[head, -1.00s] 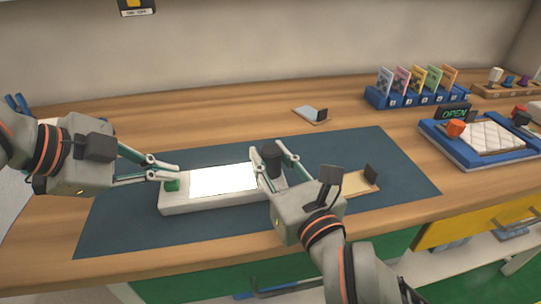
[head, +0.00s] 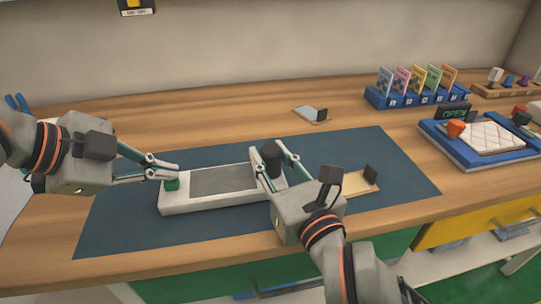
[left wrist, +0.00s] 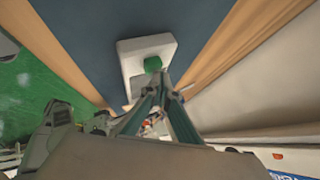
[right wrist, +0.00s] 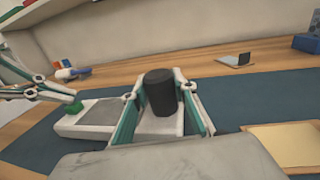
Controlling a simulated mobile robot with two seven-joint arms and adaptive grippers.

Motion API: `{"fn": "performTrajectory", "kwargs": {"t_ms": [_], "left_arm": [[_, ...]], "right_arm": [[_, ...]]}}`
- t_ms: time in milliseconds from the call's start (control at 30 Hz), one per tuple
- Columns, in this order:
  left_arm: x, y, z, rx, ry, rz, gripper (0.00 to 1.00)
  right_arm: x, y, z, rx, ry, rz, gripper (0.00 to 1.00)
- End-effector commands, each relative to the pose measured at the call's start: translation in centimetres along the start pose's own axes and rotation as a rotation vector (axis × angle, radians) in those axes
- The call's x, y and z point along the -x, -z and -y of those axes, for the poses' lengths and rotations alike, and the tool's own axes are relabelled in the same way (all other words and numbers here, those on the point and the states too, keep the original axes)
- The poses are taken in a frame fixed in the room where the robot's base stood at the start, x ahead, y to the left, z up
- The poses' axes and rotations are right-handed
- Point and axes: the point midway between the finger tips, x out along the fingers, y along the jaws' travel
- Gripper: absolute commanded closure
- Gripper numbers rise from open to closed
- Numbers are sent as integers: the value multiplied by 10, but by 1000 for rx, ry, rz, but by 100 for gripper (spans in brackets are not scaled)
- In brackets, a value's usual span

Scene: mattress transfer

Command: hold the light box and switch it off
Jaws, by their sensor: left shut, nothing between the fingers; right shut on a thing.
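The light box (head: 182,206) is a long white box lying on the dark blue mat. Its panel (head: 224,181) is grey and unlit. A green button (head: 171,184) sits at its left end and a black knob-like handle (head: 271,157) stands at its right end. My right gripper (head: 270,172) is shut on the black handle, which also shows between the fingers in the right wrist view (right wrist: 161,92). My left gripper (head: 176,170) is shut and empty, its fingertips at the green button; in the left wrist view the button (left wrist: 152,64) lies just past the fingertips.
A tan pad with a dark upright tab (head: 360,183) lies right of the box. A small grey holder (head: 311,114) stands behind the mat. A blue tray with a quilted white pad (head: 490,140) and a blue rack of coloured cards (head: 415,99) are at right.

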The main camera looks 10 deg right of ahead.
Motion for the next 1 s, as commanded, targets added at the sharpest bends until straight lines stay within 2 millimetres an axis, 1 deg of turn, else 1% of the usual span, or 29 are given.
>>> {"fn": "performTrajectory", "kwargs": {"t_ms": [33, 133, 467, 1000], "left_arm": [[2, 1, 2, 0, 1, 1, 100], [5, 3, 3, 0, 0, 1, 100], [6, 4, 5, 0, 1, 0, 100], [39, 28, 29, -1, 2, 0, 100]], "right_arm": [[0, -3, 0, -2, 0, 6, 100], [0, -3, 0, -2, 0, 6, 100], [0, -2, 0, -1, 0, 4, 100], [0, -2, 0, 0, 0, 4, 100]]}}
